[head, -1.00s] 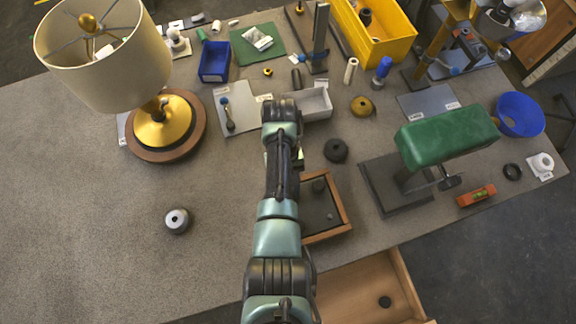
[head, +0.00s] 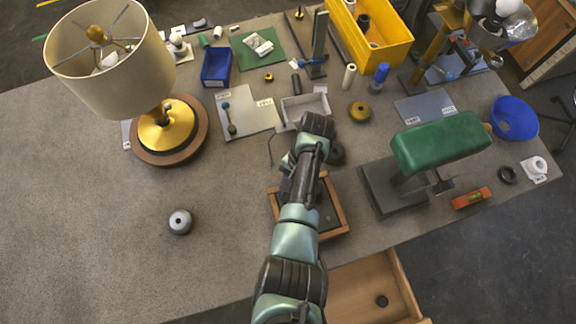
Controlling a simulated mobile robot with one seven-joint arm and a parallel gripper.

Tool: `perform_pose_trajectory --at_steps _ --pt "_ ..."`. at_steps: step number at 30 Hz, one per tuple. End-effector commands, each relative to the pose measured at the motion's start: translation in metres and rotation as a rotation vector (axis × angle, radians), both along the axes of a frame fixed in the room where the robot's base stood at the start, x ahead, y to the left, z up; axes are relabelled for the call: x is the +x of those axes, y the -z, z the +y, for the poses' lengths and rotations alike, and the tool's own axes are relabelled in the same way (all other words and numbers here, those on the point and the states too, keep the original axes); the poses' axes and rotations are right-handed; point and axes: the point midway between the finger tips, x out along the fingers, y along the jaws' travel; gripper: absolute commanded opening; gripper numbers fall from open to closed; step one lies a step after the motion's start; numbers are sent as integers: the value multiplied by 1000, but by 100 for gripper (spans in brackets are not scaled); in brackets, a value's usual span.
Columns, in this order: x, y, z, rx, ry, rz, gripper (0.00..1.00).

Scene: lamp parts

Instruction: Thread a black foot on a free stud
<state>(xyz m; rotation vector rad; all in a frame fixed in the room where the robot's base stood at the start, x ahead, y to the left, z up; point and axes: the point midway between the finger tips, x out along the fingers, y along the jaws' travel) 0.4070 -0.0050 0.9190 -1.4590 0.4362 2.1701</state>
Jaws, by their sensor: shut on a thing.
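A wooden-framed piece with a dark panel (head: 337,221) lies on the table near its front edge, partly covered by my arm. A small round spot shows on the panel, too small to tell whether it is a stud. A small black disc (head: 381,301), like a foot, lies in the open drawer. My arm reaches over the framed piece, and its wrist end is just beyond the piece's far edge. The fingers, and anything in them, are hidden beneath the wrist. I cannot see any threading.
A black round part (head: 338,155) sits partly behind my wrist. A green-padded stand (head: 440,145) stands to the right, a lamp (head: 165,135) at the left. A grey knob (head: 180,221) lies front left. The open drawer (head: 360,290) juts out in front.

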Motion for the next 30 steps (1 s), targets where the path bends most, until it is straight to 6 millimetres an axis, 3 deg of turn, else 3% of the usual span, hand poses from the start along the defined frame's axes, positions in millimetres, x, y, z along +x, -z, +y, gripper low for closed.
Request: perform_pose_trajectory --at_steps 9,22,27,28,30 --pt "-7 5 -1 0 236 11 0" --pt "-7 6 -2 -3 271 9 0" --pt "-8 4 -2 -2 366 10 0" --pt "-8 6 -2 -2 368 10 42" --pt "-8 7 -2 -2 364 10 54"
